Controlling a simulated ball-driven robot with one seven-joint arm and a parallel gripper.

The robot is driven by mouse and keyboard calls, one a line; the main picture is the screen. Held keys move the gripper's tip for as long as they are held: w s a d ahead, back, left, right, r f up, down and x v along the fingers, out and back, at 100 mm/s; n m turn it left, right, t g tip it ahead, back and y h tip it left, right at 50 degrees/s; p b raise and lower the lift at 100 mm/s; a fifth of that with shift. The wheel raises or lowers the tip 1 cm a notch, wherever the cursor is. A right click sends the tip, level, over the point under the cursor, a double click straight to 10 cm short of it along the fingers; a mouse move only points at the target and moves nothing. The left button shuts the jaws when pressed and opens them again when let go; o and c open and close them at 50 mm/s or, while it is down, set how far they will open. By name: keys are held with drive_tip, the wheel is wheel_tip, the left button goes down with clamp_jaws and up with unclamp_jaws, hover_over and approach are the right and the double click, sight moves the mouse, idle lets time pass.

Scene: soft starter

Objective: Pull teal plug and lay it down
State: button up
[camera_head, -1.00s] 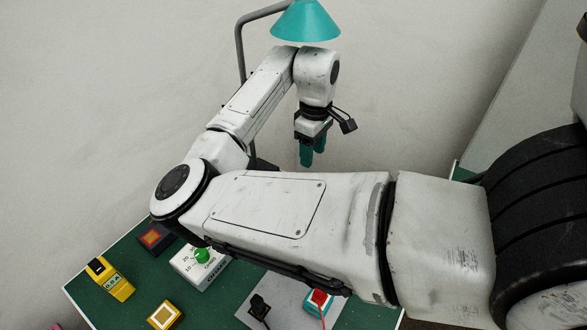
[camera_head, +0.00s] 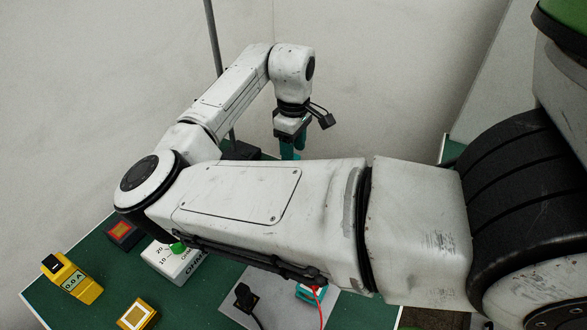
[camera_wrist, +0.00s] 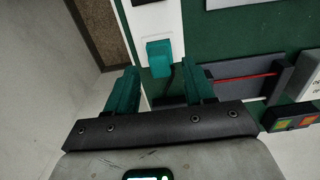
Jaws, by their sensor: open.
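In the wrist view a teal block, which looks like the teal plug (camera_wrist: 159,58), sits on a white panel (camera_wrist: 158,14). My gripper (camera_wrist: 160,88) is open, with its two teal fingers apart. The block lies just beyond the fingertips, roughly in line with the gap between them, and nothing is held. In the head view my gripper (camera_head: 293,148) points down beyond my arm. The plug cannot be made out there, and my arm hides much of the table.
The green table (camera_head: 96,260) carries a yellow meter (camera_head: 72,278), a yellow-framed block (camera_head: 136,315), a white dial box (camera_head: 175,262) and a dark box with a red square (camera_head: 124,231). A black plug (camera_head: 244,297) stands nearby. The wrist view shows a grey tray (camera_wrist: 240,68).

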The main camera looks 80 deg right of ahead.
drive_tip(key=shift+f, duration=0.95)
clamp_jaws()
idle(0.4)
drive_tip(key=shift+r, duration=0.15)
drive_tip(key=shift+r+p, duration=2.75)
drive_tip(key=shift+p, duration=0.55)
drive_tip(key=shift+r, duration=0.1)
